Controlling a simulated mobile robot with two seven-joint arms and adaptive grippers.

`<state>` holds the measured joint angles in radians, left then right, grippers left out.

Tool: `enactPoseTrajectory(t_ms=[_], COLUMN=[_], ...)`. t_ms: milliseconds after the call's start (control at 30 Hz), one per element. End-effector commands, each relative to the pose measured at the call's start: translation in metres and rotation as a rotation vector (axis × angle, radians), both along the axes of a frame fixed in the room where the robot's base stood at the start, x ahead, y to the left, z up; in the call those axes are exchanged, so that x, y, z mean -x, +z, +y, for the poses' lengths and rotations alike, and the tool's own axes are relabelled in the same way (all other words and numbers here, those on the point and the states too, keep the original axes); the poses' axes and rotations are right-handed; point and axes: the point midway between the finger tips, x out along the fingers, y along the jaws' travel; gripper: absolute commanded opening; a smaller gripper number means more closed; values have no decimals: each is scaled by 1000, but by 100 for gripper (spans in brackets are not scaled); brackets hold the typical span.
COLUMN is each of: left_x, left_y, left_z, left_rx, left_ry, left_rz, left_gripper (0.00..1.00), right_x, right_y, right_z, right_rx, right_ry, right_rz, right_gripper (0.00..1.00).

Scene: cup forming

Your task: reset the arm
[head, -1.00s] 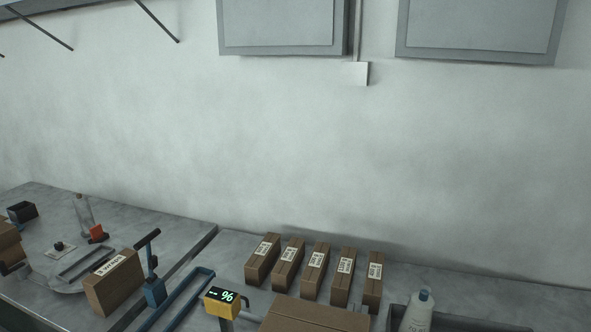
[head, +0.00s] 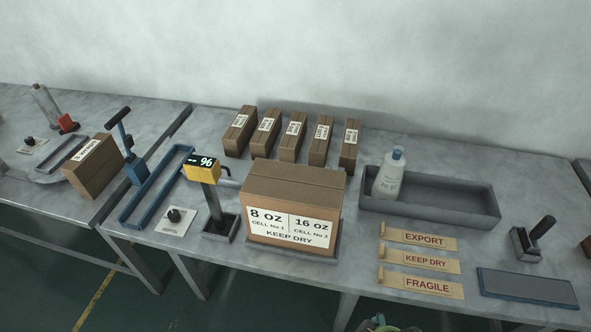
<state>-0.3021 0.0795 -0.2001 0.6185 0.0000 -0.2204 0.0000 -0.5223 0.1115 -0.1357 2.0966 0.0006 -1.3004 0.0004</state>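On the grey table (head: 330,275) a large brown carton (head: 297,180) stands on a low grey plate, labelled 8 oz, 16 oz and KEEP DRY. To its left a yellow display (head: 201,168) on a post reads 96. A small green and yellow thing (head: 380,324) is cut off by the bottom edge; I cannot tell what it is.
Several small cartons (head: 293,138) line the back. A grey tray (head: 455,198) holds a white bottle (head: 389,176). EXPORT, KEEP DRY and FRAGILE labels (head: 420,262), a stamp (head: 530,240) and a dark pad (head: 527,287) lie right. A blue frame (head: 155,190) lies left.

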Motion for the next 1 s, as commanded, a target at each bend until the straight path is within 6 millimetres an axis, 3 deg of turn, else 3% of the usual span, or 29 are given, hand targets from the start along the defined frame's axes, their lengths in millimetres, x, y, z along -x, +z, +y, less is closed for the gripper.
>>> enactPoseTrajectory(t_ms=[33, 267, 400, 600, 800, 1000], left_x=[0, 0, -1, -2, -2, -3], left_y=[-8, -32, -47, -67, -78, -80], left_z=[0, 0, 0, 0, 0, 0], left_rx=[0, 0, 0, 0, 0, 0], left_ry=[0, 0, 0, 0, 0, 0], left_rz=[0, -1, -1, -3, -4, -4], left_gripper=[40, 40, 40, 40, 40, 40], right_x=[3, 28, 61, 125, 174, 190], right_y=[-27, -152, -225, -307, -344, -351], right_z=[0, -2, -7, -17, -27, -31], right_rx=[1, 6, 10, 16, 21, 21], right_ry=[2, 11, 18, 28, 36, 38], right_rz=[15, 64, 96, 139, 165, 171], right_gripper=[100, 100, 100, 100, 100, 100])
